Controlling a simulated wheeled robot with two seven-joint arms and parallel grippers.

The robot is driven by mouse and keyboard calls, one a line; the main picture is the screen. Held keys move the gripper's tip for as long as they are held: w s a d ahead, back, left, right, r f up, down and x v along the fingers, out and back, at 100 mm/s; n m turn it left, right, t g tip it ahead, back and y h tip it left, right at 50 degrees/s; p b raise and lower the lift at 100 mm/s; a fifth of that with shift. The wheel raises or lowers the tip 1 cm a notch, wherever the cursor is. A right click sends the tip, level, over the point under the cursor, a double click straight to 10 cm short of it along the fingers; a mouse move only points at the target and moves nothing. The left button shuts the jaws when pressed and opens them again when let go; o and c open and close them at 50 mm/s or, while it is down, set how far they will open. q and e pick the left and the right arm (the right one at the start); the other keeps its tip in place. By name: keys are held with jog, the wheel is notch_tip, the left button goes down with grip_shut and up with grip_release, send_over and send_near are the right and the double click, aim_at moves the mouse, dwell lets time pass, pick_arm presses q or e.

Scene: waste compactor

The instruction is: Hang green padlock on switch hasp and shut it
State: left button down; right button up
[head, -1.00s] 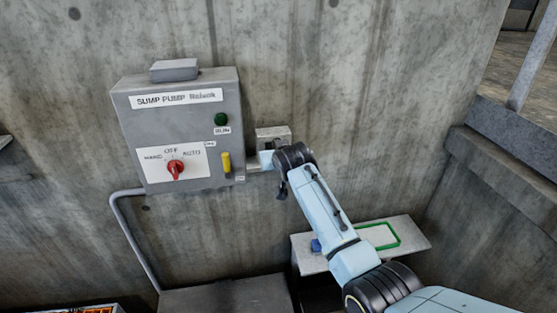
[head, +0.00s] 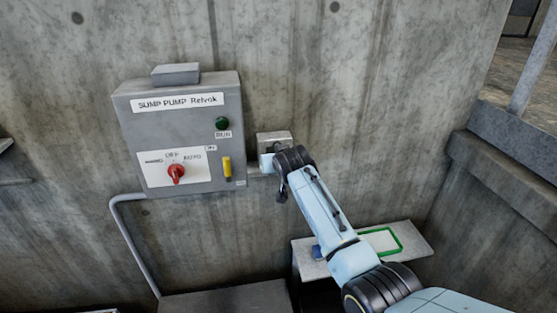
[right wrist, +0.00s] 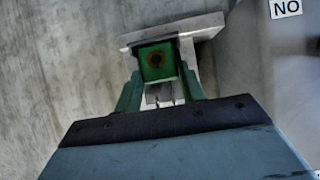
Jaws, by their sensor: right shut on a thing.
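The green padlock (right wrist: 157,62) shows its keyhole face in the right wrist view, between the fingers of my right gripper (right wrist: 160,92), which is shut on it. It is up against a light grey metal bracket (right wrist: 175,30) on the wall. I cannot tell whether its shackle passes through anything. In the head view my right gripper (head: 266,162) is at the small grey wall box (head: 273,139), just right of the control panel. The arm hides the padlock there. The panel's red switch knob (head: 176,173) points up near OFF. My left gripper is not in view.
A grey shelf (head: 415,237) with a green-outlined area and a blue item (head: 316,252) is below my right arm. A conduit (head: 125,230) runs down at left.

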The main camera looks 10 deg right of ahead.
jog(key=o, duration=1)
jog(key=shift+c, duration=0.2)
jog(key=shift+f, duration=0.1)
jog(key=shift+c, duration=0.2)
jog(key=shift+c, duration=0.2)
jog(key=p+v, duration=0.6)
jog(key=v, duration=0.1)
